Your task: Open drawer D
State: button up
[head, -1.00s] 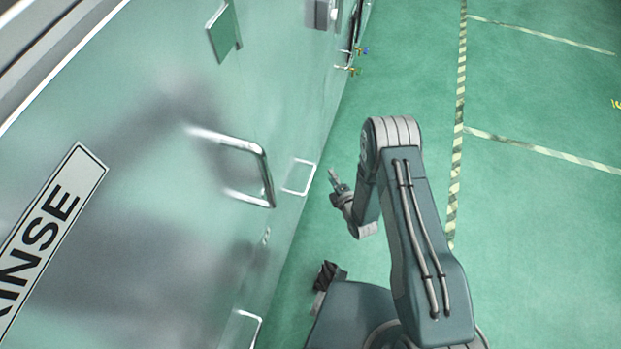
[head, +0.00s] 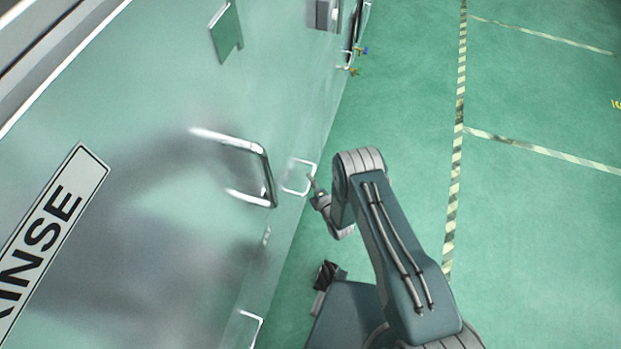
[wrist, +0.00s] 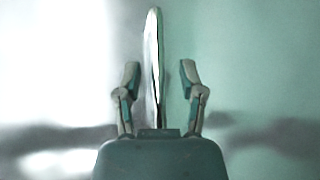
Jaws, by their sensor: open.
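A steel cabinet front (head: 150,200) fills the left of the head view. No letter D can be read in either view. A small pale bar handle (head: 296,191) sits low on the front, to the right of a larger handle. My gripper (head: 311,180) is close to the small handle; the head view does not show whether they touch. In the wrist view my gripper (wrist: 160,78) is open, its two fingers apart. A shiny upright bar (wrist: 153,60), seemingly a handle, appears between the fingers, with gaps on both sides.
A larger handle (head: 267,175) juts from the front nearer me. Another handle (head: 250,328) is at the bottom edge. A RINSE sign (head: 52,230) is at left. Small coloured valves (head: 355,68) stick out farther along. The green floor (head: 530,230) at right is clear.

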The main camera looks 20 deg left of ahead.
jog(key=shift+w+a+f, duration=0.1)
jog(key=shift+w+a, duration=0.25)
jog(key=shift+a, duration=0.15)
jog(key=shift+c, duration=0.3)
grip_shut()
jog(key=shift+d, duration=0.1)
jog(key=shift+d, duration=0.1)
